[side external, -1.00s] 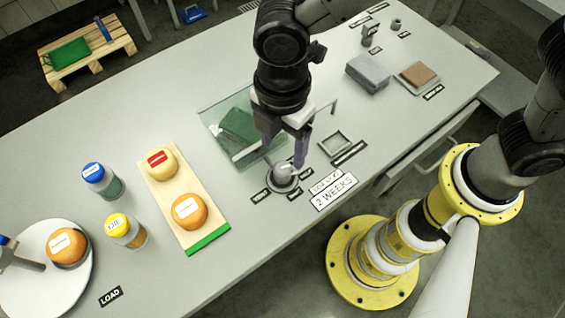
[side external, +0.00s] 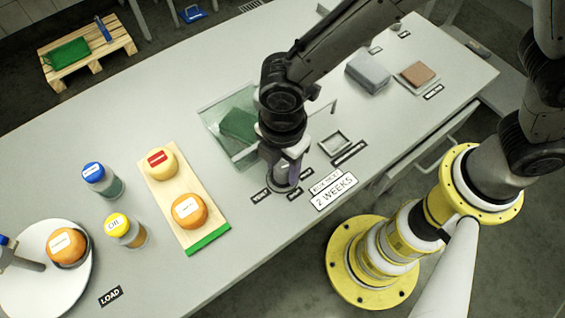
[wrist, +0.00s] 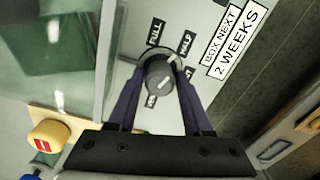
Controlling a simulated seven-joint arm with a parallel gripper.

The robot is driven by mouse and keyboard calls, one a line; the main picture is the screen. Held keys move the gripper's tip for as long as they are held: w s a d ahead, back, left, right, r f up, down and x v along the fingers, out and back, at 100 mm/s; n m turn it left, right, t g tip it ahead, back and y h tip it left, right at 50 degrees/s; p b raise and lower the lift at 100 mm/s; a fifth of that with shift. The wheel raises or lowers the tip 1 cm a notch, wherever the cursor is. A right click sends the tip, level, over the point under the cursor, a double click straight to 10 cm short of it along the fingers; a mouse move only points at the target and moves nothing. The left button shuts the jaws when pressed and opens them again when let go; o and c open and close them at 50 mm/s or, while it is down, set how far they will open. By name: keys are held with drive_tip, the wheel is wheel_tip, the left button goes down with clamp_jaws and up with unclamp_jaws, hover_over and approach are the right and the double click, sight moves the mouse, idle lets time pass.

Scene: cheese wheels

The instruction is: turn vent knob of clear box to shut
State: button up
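The vent knob (wrist: 159,82) is a round dark grey knob with a light pointer mark, on a round base beside the clear box (wrist: 98,50). Printed labels surround it, among them FULL (wrist: 155,31) and HALF (wrist: 186,42); the others are partly hidden by my fingers. My gripper (wrist: 160,68) is down at the knob, one finger on each side. The fingers look very close to the knob, but I cannot tell whether they press on it. In the side view my gripper (side external: 282,188) hides most of the knob. The clear box (side external: 212,118) holds something green.
A sign reading 2 WEEKS (side external: 333,191) and an empty square frame (side external: 335,142) lie right of the gripper. A wooden board (side external: 208,226) with two cheese wheels stands to the left. Two jars (side external: 101,180) are farther left.

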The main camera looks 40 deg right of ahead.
clamp_jaws()
drive_tip(key=shift+m, duration=0.3)
drive_tip(key=m, duration=1.3)
drive_tip(key=shift+r, duration=0.1)
drive_tip(key=shift+m, duration=0.3)
idle(0.4)
drive_tip(key=shift+o, duration=2.2)
unclamp_jaws()
